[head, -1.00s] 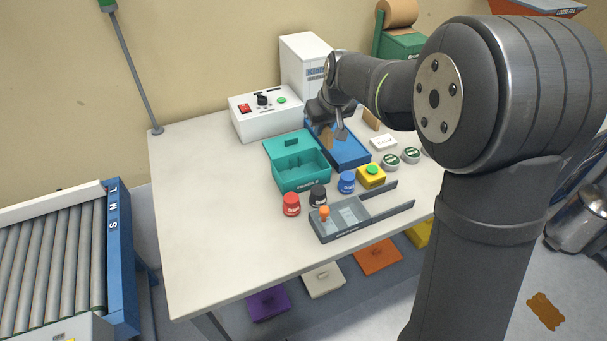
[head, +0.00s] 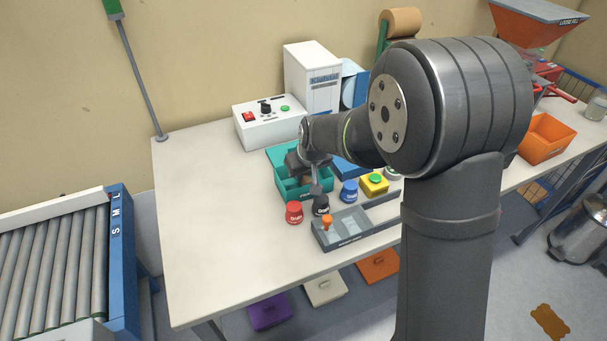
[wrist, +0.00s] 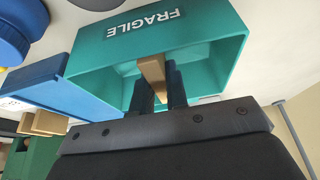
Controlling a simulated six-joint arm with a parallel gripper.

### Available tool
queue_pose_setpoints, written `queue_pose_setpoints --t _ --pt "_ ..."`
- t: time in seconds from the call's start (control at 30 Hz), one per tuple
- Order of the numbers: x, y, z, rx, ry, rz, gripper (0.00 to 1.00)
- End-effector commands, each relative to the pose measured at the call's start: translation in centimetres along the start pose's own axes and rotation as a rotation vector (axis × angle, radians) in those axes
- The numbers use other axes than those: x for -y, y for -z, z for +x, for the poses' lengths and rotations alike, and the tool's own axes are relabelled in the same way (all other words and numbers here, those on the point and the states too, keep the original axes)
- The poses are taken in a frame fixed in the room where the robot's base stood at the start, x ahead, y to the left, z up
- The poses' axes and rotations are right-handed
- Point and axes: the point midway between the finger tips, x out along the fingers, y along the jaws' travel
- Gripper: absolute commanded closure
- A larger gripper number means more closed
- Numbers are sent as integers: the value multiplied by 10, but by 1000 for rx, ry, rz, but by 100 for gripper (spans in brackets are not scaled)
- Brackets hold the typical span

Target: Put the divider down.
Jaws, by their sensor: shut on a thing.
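The divider (wrist: 152,75), a thin tan piece, is shut between the dark fingers of my gripper (wrist: 160,92). In the wrist view the divider's end is at the mouth of the teal box (wrist: 215,30) marked FRAGILE. In the head view my gripper is over the teal box (head: 286,192), whose lid stands open at the back. My wrist and fingers hide much of the box's inside there. I cannot tell whether the divider touches the box floor or walls.
A grey tray (head: 345,230) lies nearer. A blue tray (wrist: 38,85) with tan pieces is beside the box. The table's left side is clear.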

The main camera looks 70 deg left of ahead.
Motion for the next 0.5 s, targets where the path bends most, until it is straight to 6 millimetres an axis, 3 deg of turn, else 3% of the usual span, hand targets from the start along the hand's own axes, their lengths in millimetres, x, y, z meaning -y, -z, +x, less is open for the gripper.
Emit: queue_pose_setpoints --t 0.37,0.4,0.5 --pt "0 -3 7 -1 0 0 100" --pt "0 -3 8 -1 0 0 84" --pt "0 -3 8 -1 0 0 65"
